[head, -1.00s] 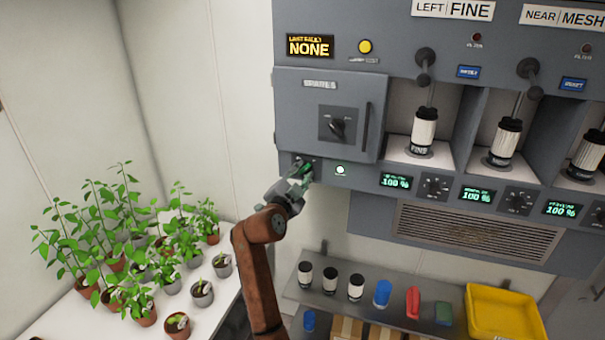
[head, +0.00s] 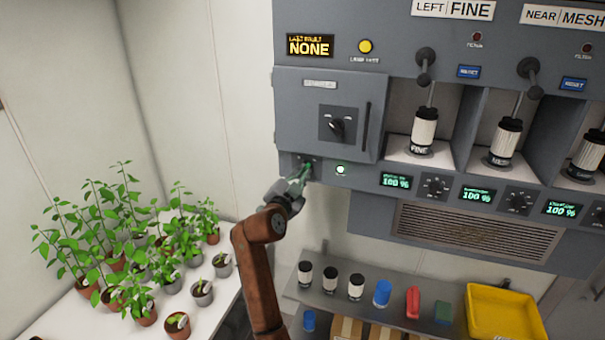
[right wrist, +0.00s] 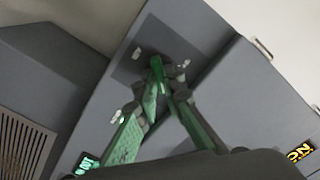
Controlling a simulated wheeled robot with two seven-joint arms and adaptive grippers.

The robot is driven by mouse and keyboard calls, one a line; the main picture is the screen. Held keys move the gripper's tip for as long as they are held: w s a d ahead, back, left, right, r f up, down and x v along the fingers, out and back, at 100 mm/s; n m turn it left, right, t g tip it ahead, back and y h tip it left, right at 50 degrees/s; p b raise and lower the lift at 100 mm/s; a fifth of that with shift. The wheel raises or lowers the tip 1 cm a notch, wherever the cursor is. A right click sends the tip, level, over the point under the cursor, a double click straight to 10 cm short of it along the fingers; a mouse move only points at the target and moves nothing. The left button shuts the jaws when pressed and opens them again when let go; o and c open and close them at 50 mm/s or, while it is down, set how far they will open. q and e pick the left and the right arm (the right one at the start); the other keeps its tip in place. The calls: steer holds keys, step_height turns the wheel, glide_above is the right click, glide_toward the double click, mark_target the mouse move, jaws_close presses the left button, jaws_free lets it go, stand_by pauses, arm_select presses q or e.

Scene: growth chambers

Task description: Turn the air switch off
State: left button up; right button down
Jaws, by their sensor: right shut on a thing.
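The air switch (head: 308,159) is a small dark switch at the lower left of the grey cabinet, below the panel door. My right gripper (head: 303,170) reaches up to it from below, and its green fingers hide most of it. In the right wrist view, the fingers of my right gripper (right wrist: 157,70) come together at the switch's dark plate (right wrist: 150,50). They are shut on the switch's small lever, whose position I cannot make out. My left gripper is not in view.
Filter bays with black-and-white canisters (head: 424,133) are to the right. A shelf (head: 320,297) with canisters and a yellow tray (head: 478,290) is below. Potted plants (head: 145,310) stand at left.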

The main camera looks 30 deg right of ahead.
steer(key=n, duration=0.4)
steer(key=shift+r+p, duration=0.1)
steer(key=shift+p, duration=0.2)
steer(key=shift+w+a+n+p, duration=0.1)
steer(key=shift+n+p, duration=1.45)
steer(key=shift+n, duration=1.65)
steer(key=shift+a+n+p, duration=0.1)
steer(key=shift+n+p, duration=1.4)
steer(key=shift+n, duration=1.7)
steer(key=c, duration=2)
jaws_free()
steer(key=shift+c, duration=0.2)
steer(key=shift+d, duration=0.1)
